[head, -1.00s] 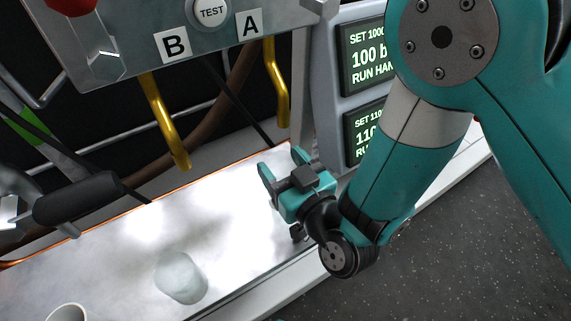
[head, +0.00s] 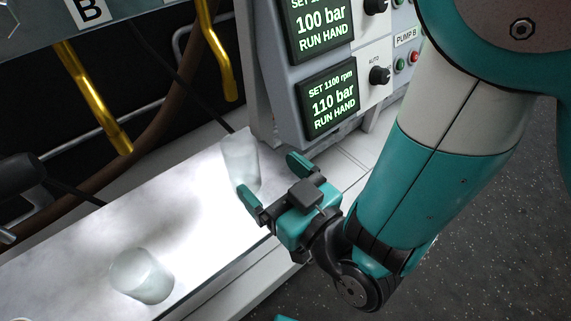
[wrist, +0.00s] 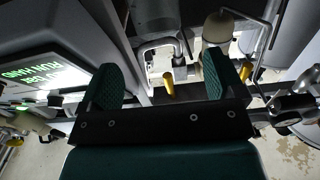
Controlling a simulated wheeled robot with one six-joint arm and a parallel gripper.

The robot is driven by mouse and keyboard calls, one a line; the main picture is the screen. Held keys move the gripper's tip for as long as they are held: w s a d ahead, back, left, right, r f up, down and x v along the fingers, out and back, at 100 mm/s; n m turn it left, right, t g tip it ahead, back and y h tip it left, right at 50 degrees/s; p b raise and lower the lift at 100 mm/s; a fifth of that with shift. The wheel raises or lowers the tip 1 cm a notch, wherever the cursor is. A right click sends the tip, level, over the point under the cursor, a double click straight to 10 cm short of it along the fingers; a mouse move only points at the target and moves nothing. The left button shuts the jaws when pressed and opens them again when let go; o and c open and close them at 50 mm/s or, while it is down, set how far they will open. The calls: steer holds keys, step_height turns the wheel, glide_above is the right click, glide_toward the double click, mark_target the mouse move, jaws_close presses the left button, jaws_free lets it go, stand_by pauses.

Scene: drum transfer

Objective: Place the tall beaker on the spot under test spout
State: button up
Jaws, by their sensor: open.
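A tall, clear, frosted-looking beaker (head: 239,160) stands upright on the bright bench top, just beyond my gripper in the head view. My gripper (head: 273,179) is open. Its left finger overlaps the beaker's lower edge in the picture; I cannot tell whether they touch. In the wrist view my open gripper (wrist: 163,80) shows both green fingers apart, with no beaker clear between them. Two yellow spouts hang above the bench, one on the left (head: 95,100) and one on the right (head: 217,50). I cannot tell which is the test spout, and its spot is not clear.
A shorter, wider clear beaker (head: 141,276) stands at the front left of the bench (head: 190,225). A pump panel (head: 335,95) with lit displays rises behind my gripper. A dark handle (head: 18,182) juts in at the left. The bench between the beakers is clear.

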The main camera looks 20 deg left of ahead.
steer(key=w+d+r+m+g+h, duration=0.2)
steer(key=w+d+r+h, duration=0.1)
steer(key=d, duration=0.2)
steer(key=w+d+r+m+g+h, duration=0.1)
steer(key=w+d+r+g+h, duration=0.15)
steer(key=d, duration=0.25)
steer(key=s+d+r+g+h, duration=0.2)
steer(key=s+d, duration=0.2)
steer(key=d, duration=0.4)
steer(key=s+d+r+m+g+h, duration=0.1)
steer(key=s+d+r+g+h, duration=0.2)
steer(key=s+d, duration=0.2)
steer(key=d, duration=0.3)
steer(key=shift+s+r+m, duration=0.25)
steer(key=shift+r+m, duration=0.05)
steer(key=shift+h, duration=0.25)
